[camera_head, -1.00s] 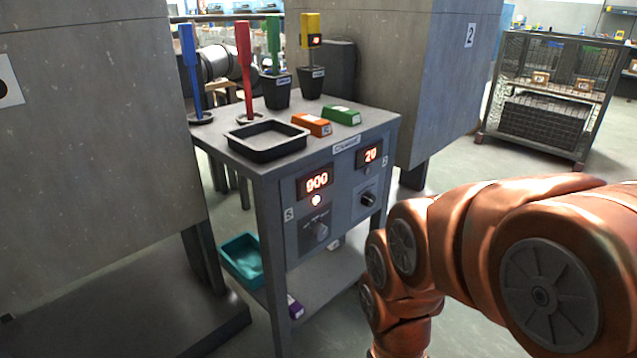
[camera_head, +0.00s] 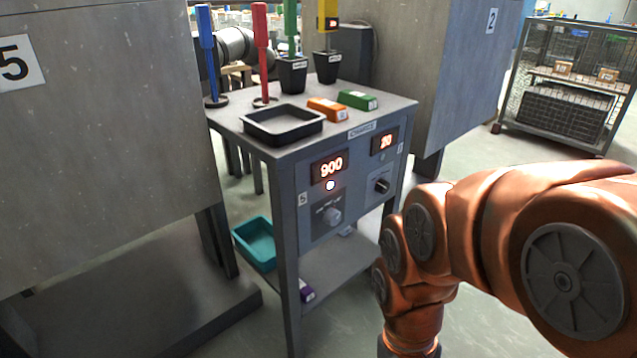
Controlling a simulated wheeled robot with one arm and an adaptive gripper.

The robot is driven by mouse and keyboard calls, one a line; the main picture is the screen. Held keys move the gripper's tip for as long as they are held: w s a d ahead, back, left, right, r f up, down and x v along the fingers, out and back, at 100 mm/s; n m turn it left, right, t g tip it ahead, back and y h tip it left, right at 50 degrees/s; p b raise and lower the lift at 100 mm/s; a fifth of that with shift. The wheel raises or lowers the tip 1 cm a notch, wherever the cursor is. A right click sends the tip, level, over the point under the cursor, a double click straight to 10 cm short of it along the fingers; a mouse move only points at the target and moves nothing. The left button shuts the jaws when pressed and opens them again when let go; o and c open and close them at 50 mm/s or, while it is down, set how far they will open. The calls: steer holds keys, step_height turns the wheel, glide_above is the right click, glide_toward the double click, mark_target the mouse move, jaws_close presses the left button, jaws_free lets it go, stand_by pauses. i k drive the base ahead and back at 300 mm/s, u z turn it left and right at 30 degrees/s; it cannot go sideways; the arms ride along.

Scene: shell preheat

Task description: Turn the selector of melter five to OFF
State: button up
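The control cart (camera_head: 345,142) stands in the middle of the head view. Its front has a left panel marked 5 with a display (camera_head: 330,167) reading 900, a lit lamp (camera_head: 330,185) and a selector knob (camera_head: 332,216) below. The knob's pointer direction is too small to read. A right panel has a display (camera_head: 384,142) reading 20 and its own knob (camera_head: 382,186). A large grey block (camera_head: 110,130) at left bears a sign 5 (camera_head: 18,64). My arm comes in from the right and hangs down right of the cart; my gripper is out of view below.
A black tray (camera_head: 250,128), orange block (camera_head: 326,109), green block (camera_head: 358,99), colored-handled tools and black cups (camera_head: 292,76) are on the cart top. A teal bin (camera_head: 254,243) and purple block (camera_head: 307,291) are on the lower shelf. A wire cage (camera_head: 568,90) stands back right.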

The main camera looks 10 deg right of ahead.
mark_target(332, 216)
steer(key=z, duration=1.8)
steer(key=k, duration=1.2)
steer(key=u, duration=1.7)
steer(key=i, duration=0.5)
steer(key=u, duration=0.05)
